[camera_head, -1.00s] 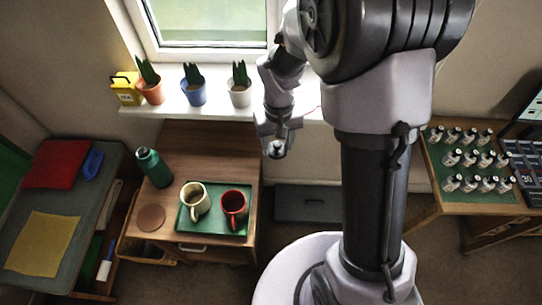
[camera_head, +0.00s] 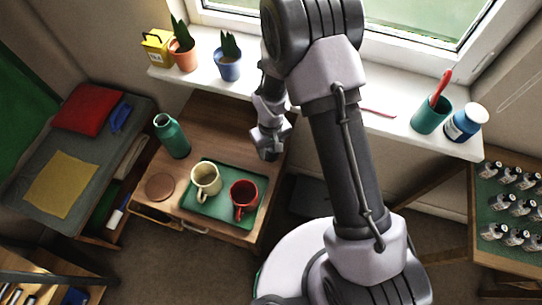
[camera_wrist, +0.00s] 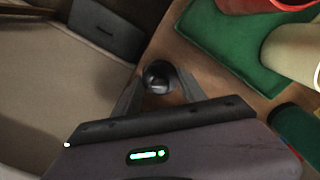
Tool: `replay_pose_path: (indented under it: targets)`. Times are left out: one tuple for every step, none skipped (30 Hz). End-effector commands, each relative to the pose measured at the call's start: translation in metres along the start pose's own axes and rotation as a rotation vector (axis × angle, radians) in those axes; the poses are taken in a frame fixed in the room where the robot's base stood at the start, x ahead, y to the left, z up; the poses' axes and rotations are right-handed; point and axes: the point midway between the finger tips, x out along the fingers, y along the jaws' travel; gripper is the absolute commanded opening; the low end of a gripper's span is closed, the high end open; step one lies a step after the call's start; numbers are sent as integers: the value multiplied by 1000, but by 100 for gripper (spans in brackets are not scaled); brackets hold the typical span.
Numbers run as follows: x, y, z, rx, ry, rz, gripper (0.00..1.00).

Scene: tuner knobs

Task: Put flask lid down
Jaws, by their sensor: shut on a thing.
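My gripper (camera_head: 268,155) hangs above the right side of the wooden table. In the wrist view its fingers (camera_wrist: 158,85) are shut on a small dark round lid (camera_wrist: 158,76); the table edge lies below it. In the head view the lid is mostly hidden by the gripper. The green flask (camera_head: 172,137) stands upright at the table's back left; its top looks open. A brown round coaster (camera_head: 160,187) lies in front of the flask.
A green tray (camera_head: 215,214) holds a cream mug (camera_head: 206,180) and a red mug (camera_head: 243,197). Potted plants (camera_head: 229,62) stand on the sill behind. Bare wood (camera_head: 222,115) shows at the table's back. A grey bench (camera_head: 85,150) stands left.

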Motion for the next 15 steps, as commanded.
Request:
replay_pose_path:
  targets:
    - [12,0,0,1,-2,0,10]
    - [18,0,0,1,-1,0,10]
    - [26,0,0,2,0,0,10]
    - [31,0,0,2,-1,0,10]
    - [33,0,0,2,-1,0,10]
    - [33,0,0,3,0,0,10]
    - [31,0,0,3,0,0,10]
    - [31,0,0,3,0,0,10]
    - [30,0,0,3,0,0,10]
    - [30,0,0,3,0,0,10]
    - [30,0,0,3,0,0,10]
    - [31,0,0,2,0,0,10]
    - [32,0,0,2,0,0,10]
    - [34,0,0,2,0,0,10]
    - [34,0,0,2,0,0,50]
